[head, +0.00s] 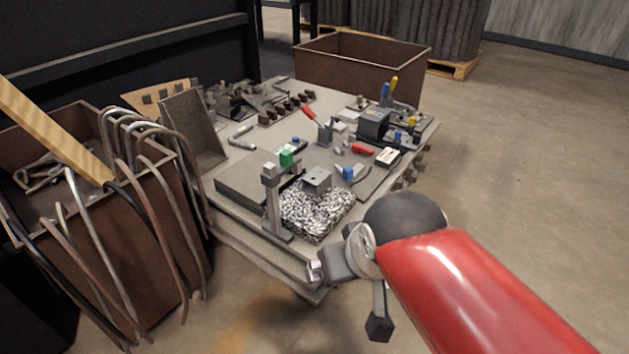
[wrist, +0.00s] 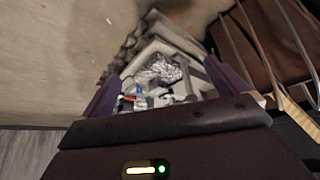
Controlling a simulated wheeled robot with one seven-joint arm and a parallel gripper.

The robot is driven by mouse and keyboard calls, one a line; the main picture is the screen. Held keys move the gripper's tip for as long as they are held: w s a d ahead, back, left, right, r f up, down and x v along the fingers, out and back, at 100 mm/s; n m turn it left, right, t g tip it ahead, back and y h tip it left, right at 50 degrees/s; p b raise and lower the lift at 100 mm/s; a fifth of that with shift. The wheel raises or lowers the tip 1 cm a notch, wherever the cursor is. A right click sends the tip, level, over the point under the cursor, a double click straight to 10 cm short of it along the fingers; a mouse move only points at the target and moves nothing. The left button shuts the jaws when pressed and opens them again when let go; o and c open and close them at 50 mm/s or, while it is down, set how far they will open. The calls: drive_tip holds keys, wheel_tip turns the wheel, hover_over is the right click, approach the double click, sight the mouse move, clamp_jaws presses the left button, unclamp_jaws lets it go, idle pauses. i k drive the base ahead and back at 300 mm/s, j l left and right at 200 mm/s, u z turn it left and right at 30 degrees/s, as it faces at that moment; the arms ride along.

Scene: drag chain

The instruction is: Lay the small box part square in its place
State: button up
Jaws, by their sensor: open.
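A small grey box part (head: 316,180) with a flat top rests on a pile of silvery metal shavings (head: 318,214) near the front corner of the worktable. It looks slightly tilted. The shavings also show in the wrist view (wrist: 157,69), but the part is too small to make out there. My gripper (head: 342,266) is off the table's front edge, to the lower right of the shavings and apart from them. In the wrist view my gripper (wrist: 166,88) has its fingers wide apart with nothing held between them. I cannot tell which spot is the part's place.
A grey post with a green block (head: 286,157) stands beside the shavings. The worktable (head: 255,219) also holds clamps, tools and fixtures. A rusty bin with bent pipes (head: 150,235) stands at left, an open brown crate (head: 362,68) behind. Floor is clear at right.

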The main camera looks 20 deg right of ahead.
sight(314, 183)
drive_tip(key=i+j+z, duration=0.35)
drive_tip(key=i+j, duration=0.25)
drive_tip(key=i+j+z, duration=0.2)
drive_tip(key=j, duration=0.2)
drive_tip(key=i+j+z, duration=0.15)
drive_tip(key=j, duration=0.3)
drive_tip(key=i+j+z, duration=0.2)
drive_tip(key=j, duration=0.25)
drive_tip(key=i, duration=0.1)
